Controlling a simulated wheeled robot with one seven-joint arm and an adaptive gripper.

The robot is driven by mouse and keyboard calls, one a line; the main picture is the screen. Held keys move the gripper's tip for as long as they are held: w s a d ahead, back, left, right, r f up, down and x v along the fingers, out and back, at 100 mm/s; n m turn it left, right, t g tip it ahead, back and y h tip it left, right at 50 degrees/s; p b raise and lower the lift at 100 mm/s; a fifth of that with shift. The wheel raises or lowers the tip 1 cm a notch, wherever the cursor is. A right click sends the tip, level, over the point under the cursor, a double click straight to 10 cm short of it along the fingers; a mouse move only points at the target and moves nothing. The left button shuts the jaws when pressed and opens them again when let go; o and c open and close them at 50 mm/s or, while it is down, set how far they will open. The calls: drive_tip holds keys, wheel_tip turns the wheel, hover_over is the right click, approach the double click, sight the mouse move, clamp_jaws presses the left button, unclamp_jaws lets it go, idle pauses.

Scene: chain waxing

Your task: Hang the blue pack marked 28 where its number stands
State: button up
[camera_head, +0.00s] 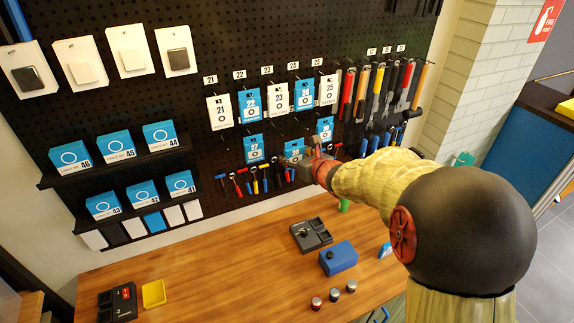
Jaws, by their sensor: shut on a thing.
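A blue and white pack (293,150) is at the pegboard's lower pack row, right at my gripper's tip; its number looks like 28 but is small. My gripper (308,165) is shut on this pack, and its fingers partly cover the lower edge. The pack is upright and close to the board; I cannot tell whether it touches a hook. To its left hangs the blue pack marked 27 (254,148). To its right is another blue pack (325,128), its number too small to read. The number label for 28 is not readable.
Above hang packs 21 to 25, including white pack 23 (278,100) and blue pack 24 (305,94). Several tools (262,180) hang close below. The wooden table (220,270) holds a blue box (338,258), a black tray (311,235) and small jars.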

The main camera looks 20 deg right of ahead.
drive_tip(key=shift+w+a+f, duration=0.1)
drive_tip(key=shift+a+f, duration=0.15)
drive_tip(key=shift+a, duration=0.3)
drive_tip(key=shift+f, duration=0.15)
drive_tip(key=shift+w+d, duration=0.15)
drive_tip(key=shift+d, duration=0.35)
drive_tip(key=shift+w+a, duration=0.35)
drive_tip(key=shift+w, duration=0.15)
drive_tip(key=shift+w+d+f+p, duration=0.1)
drive_tip(key=shift+w+d+p, duration=0.15)
drive_tip(key=shift+w, duration=0.4)
drive_tip(key=w+f, duration=0.1)
drive_tip(key=w, duration=0.7)
drive_tip(key=shift+a, duration=0.15)
drive_tip(key=shift+w, duration=0.15)
